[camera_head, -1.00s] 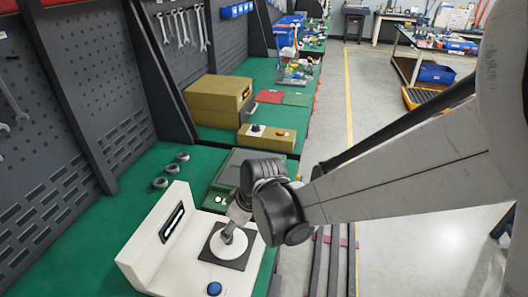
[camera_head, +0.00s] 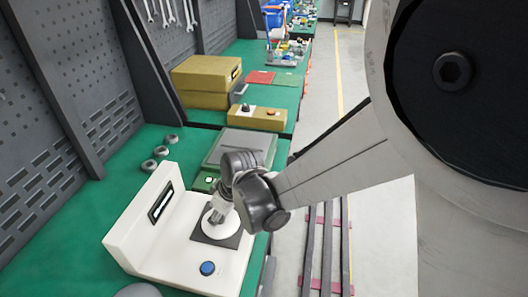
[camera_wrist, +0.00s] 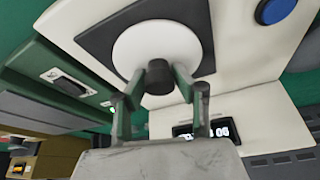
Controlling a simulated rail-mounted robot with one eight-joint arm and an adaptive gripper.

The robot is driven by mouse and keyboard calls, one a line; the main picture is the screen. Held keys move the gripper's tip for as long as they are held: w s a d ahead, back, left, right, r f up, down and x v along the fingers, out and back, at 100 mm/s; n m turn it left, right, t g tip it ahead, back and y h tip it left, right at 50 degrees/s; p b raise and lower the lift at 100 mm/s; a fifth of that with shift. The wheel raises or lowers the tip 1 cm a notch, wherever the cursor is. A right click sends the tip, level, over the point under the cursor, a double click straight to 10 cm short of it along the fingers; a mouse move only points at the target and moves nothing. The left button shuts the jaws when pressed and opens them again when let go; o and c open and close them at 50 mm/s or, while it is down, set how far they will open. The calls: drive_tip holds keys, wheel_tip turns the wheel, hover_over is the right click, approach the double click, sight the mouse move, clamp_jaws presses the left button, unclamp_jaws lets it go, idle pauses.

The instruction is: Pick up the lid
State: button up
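The lid (camera_head: 212,222) is a white round disc with a dark knob (camera_wrist: 159,77) at its middle. It is over a black square pad (camera_head: 230,242) on a white device (camera_head: 180,252). My gripper (camera_wrist: 158,76) points down at the lid, with one finger on each side of the knob, and appears shut on it. The disc sits off-centre over the pad in the head view and seems slightly raised, but the gap below it is hard to see. In the head view, my gripper (camera_head: 219,214) partly hides the knob.
The device has a blue button (camera_head: 208,268) in front and an upright back wall with a display (camera_wrist: 205,129). Several grey rings (camera_head: 160,152) lie on the green bench behind it. A grey-green box (camera_head: 238,146) and a yellow control box (camera_head: 257,118) stand beyond.

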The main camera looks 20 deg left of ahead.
clamp_jaws()
